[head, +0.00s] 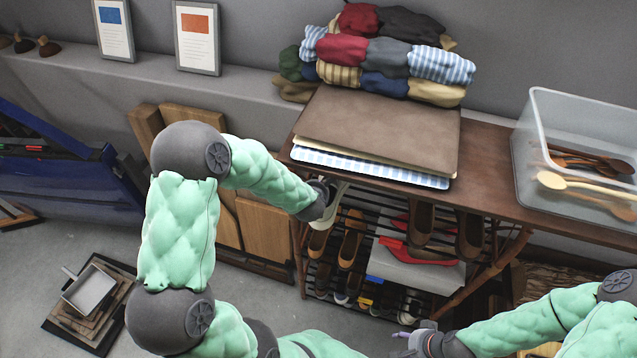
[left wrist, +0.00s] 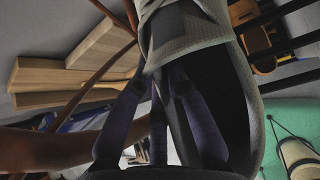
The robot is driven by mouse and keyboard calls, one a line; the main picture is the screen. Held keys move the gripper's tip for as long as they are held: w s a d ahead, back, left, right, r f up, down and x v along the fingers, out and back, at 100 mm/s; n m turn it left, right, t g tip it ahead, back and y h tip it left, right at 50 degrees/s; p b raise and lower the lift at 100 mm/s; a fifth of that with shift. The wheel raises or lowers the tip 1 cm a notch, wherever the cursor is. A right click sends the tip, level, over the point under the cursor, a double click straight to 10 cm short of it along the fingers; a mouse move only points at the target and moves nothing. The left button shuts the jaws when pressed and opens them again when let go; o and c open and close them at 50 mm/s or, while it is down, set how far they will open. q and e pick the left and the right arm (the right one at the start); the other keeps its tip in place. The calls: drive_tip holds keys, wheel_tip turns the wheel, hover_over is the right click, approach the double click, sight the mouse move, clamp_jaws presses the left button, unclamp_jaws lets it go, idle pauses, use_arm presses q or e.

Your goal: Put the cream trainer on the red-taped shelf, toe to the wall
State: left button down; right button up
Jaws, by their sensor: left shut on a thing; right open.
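My left gripper (head: 332,208) is at the left end of the shoe rack, just below the table edge, mostly hidden behind its own wrist. In the left wrist view its dark fingers (left wrist: 160,105) are shut on the cream trainer (left wrist: 195,30), whose pale mesh and dark opening fill the upper middle. In the head view only a pale sliver shows by the wrist, and I cannot tell the toe's direction. The wire shoe rack (head: 330,262) stands under the table. A red patch (head: 391,243) shows at its upper level; whether it is tape is unclear. My right gripper (head: 404,340) is open, low in front of the rack.
The brown table (head: 490,200) overhangs the rack and carries folded clothes (head: 385,60), a brown board (head: 380,130) and a clear bin (head: 530,170). Brown shoes (head: 352,240) and a grey box (head: 420,272) occupy the rack. Wooden boards (head: 265,235) lean at its left.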

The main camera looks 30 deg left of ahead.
use_arm(q)
drive_tip(key=shift+w+a, duration=0.2)
drive_tip(key=shift+w, duration=0.25)
drive_tip(key=shift+w+a, duration=0.3)
drive_tip(key=shift+w, duration=0.3)
drive_tip(key=shift+w+a, duration=0.25)
drive_tip(key=shift+w, duration=0.3)
drive_tip(key=shift+f, duration=0.75)
drive_tip(key=shift+s, duration=0.1)
drive_tip(key=c, duration=1.3)
unclamp_jaws()
drive_tip(key=shift+d+f, duration=0.1)
drive_tip(key=shift+o, duration=0.2)
